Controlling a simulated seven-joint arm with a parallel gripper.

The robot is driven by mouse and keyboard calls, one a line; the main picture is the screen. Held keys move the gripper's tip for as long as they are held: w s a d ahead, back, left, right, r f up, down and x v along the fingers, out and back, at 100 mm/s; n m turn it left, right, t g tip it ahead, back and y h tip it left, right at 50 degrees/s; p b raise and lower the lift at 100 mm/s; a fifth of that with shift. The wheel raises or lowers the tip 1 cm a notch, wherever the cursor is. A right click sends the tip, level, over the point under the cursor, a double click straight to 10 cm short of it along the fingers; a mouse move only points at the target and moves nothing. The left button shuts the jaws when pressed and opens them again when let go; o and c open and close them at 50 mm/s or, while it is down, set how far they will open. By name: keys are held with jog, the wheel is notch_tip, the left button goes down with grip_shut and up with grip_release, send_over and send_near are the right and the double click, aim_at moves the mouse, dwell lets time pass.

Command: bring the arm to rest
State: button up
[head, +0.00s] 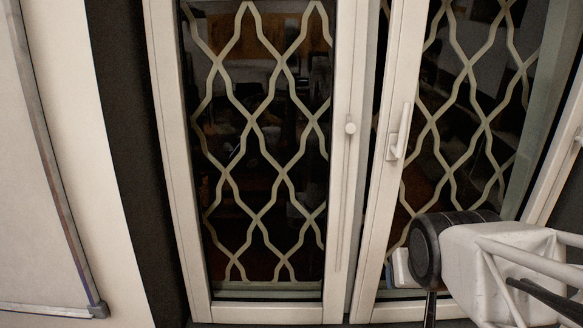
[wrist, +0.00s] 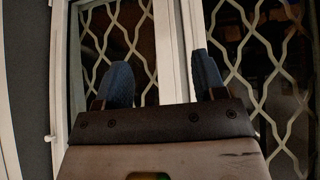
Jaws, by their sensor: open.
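My gripper shows in the wrist view (wrist: 162,82), with its two blue-grey fingers spread wide apart and nothing between them. It faces the lattice-covered glass window, and the white frame strip shows beyond the gap between the fingers. In the head view, part of my arm, with a dark round joint and a pale link, is at the lower right in front of the right window panel. The fingers cannot be made out clearly there.
A left glass panel (head: 262,150) and a right panel (head: 455,130) have cream lattice and white frames. A white handle (head: 400,135) sticks out from the right panel's frame. A whiteboard (head: 30,170) is at the far left. Free distance to the glass is hard to judge.

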jog(key=s+a+f+g, duration=0.2)
jog(key=s+f+g, duration=0.2)
jog(key=s, duration=0.5)
jog(key=shift+s+a+f+n+g+y, duration=0.15)
jog(key=shift+s+f+n+g+y, duration=0.15)
jog(key=shift+g, duration=0.2)
jog(key=shift+r, duration=0.1)
jog(key=shift+c, duration=0.5)
dwell(2.8)
